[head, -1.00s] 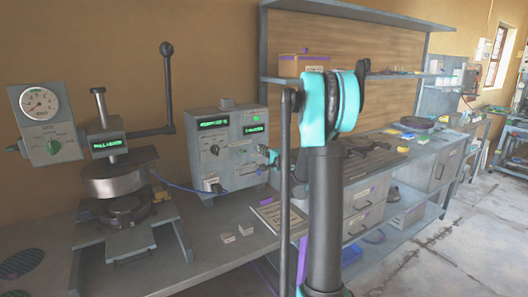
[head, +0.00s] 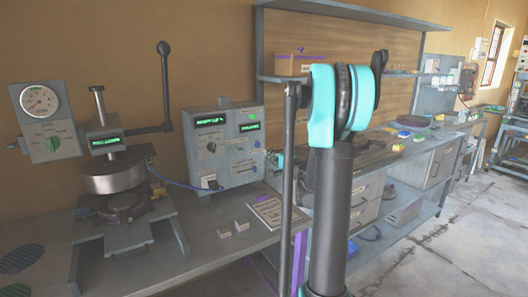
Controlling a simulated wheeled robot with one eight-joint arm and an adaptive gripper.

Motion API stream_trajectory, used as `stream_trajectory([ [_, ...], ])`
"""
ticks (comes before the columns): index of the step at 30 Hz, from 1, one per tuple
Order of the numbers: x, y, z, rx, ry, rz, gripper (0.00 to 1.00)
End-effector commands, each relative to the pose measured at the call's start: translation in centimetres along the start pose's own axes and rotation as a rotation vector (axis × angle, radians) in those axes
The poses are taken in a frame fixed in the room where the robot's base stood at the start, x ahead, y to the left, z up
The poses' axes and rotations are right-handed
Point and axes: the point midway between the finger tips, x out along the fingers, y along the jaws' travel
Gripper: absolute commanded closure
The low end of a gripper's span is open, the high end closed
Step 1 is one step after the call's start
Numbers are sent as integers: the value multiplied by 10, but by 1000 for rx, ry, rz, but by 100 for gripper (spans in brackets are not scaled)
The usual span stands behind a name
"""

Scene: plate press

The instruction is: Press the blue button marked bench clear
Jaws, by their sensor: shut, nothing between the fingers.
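A grey control box (head: 228,155) stands on the bench, with two green lit displays, a green lamp, knobs and a blue cable at its front. A small pale bluish spot (head: 256,144) shows low on its right half. I cannot tell whether this is the blue button, and no bench clear label is readable. My gripper (head: 271,156) shows only as a small dark and teal bit at the box's right edge, mostly hidden behind my arm. It is shut and empty. I cannot tell whether it touches the box.
A plate press (head: 115,178) with a raised black-knobbed lever and a dial gauge stands left of the box. Two small pale blocks (head: 232,229) and a printed sheet (head: 266,210) lie on the bench. Shelving and a further bench stand at right, with open floor beside them.

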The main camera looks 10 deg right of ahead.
Motion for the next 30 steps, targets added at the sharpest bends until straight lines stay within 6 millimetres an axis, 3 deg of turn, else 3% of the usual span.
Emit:
stream_trajectory([
  [4, -26, 0, -1, 0, 2, 0, 100],
  [10, -44, 0, 0, 0, 1, 0, 100],
  [30, -48, 0, 0, 0, 0, 0, 100],
])
